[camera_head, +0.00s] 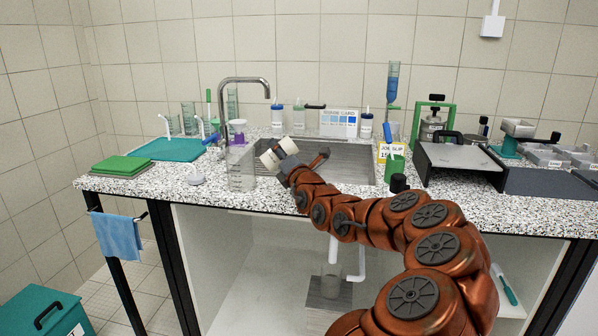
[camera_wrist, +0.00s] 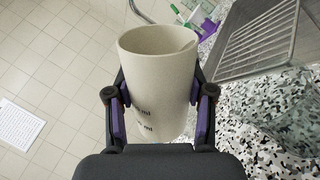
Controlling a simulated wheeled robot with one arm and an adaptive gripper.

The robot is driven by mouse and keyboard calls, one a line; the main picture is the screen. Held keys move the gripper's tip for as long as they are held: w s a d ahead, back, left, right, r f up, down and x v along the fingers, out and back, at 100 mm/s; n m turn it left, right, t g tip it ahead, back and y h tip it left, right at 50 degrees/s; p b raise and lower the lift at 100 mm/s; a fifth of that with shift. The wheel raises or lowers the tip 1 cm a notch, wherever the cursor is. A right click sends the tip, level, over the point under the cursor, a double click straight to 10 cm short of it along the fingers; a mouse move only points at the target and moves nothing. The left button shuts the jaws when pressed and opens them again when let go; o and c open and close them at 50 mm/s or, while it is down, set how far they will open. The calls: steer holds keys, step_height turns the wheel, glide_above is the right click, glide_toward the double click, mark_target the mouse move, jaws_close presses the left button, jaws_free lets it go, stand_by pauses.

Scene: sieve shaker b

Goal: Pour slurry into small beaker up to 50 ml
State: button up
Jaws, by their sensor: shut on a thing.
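My gripper (camera_wrist: 160,95) is shut on a cream-coloured cup (camera_wrist: 158,65) with dark "ml" marks on its side, its fingers with purple pads on either side. In the head view the cup (camera_head: 269,159) is tilted, at the sink's left front edge, with my gripper (camera_head: 284,162) to its right. A clear beaker (camera_head: 241,172) stands upright on the counter just left of the cup, apart from it as far as I can see. I cannot tell its contents or how full the held cup is.
The metal sink (camera_head: 340,163) lies behind my gripper, with a tall curved faucet (camera_head: 245,80) at its left. A green cloth stack (camera_head: 122,166) and teal mat (camera_head: 165,149) lie to the left. A green bottle (camera_head: 394,168) stands right.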

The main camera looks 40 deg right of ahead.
steer(key=shift+f+m, duration=0.25)
steer(key=shift+m, duration=0.55)
stand_by(1.0)
steer(key=shift+d+r+m+h, duration=0.1)
steer(key=shift+r+m+h, duration=0.2)
steer(key=shift+m, duration=0.35)
steer(key=shift+r+m+h, duration=0.1)
steer(key=shift+m+h, duration=0.3)
steer(key=shift+m, duration=0.25)
stand_by(2.1)
steer(key=shift+f+b, duration=0.1)
steer(key=shift+b, duration=0.3)
